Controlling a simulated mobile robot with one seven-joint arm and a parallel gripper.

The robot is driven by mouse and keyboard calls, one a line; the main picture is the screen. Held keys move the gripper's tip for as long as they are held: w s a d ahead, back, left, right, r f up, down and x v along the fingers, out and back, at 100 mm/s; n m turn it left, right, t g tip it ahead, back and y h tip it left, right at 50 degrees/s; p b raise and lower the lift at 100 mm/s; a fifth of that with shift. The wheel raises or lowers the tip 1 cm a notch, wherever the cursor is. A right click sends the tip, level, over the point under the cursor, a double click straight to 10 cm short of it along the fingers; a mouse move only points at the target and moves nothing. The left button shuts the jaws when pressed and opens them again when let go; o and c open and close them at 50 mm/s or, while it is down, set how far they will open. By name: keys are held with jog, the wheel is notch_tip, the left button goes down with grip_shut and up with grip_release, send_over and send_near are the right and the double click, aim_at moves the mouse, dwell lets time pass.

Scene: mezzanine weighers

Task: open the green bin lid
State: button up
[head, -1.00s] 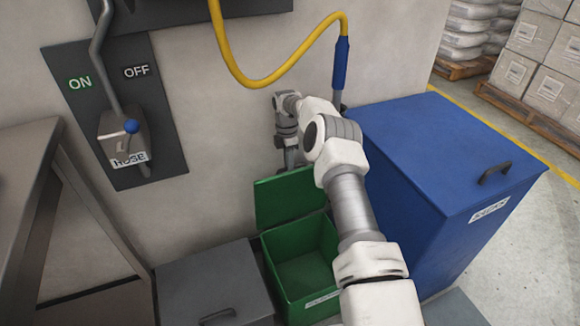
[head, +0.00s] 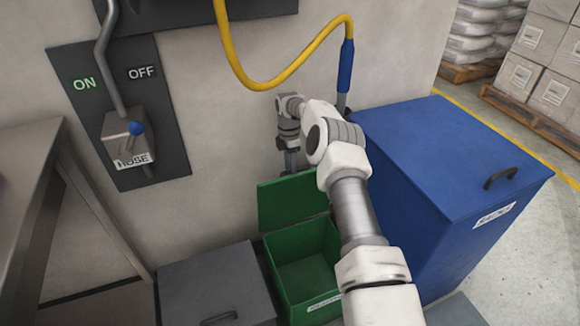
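The green bin (head: 309,276) stands on the floor between a grey bin and a tall blue bin. Its green lid (head: 292,200) is raised, standing steeply at the back near the wall, and the inside of the bin looks empty. My gripper (head: 290,160) points down just behind the lid's upper edge, close to the wall. Its fingertips are small and partly hidden by the lid, so I cannot tell whether they are open or touch the lid. My arm crosses in front of the right side of the bin.
The grey bin (head: 213,285) with a closed lid is on the left, the blue bin (head: 440,165) on the right. A yellow hose (head: 262,84) hangs above my gripper. A lever panel (head: 125,125) is on the wall. A metal table (head: 30,190) stands far left.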

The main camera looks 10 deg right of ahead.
jog(key=shift+d+r, duration=0.1)
notch_tip(320, 180, up, 17)
jog(key=w+p, duration=0.1)
jog(key=p, duration=0.4)
jog(key=shift+p, duration=0.35)
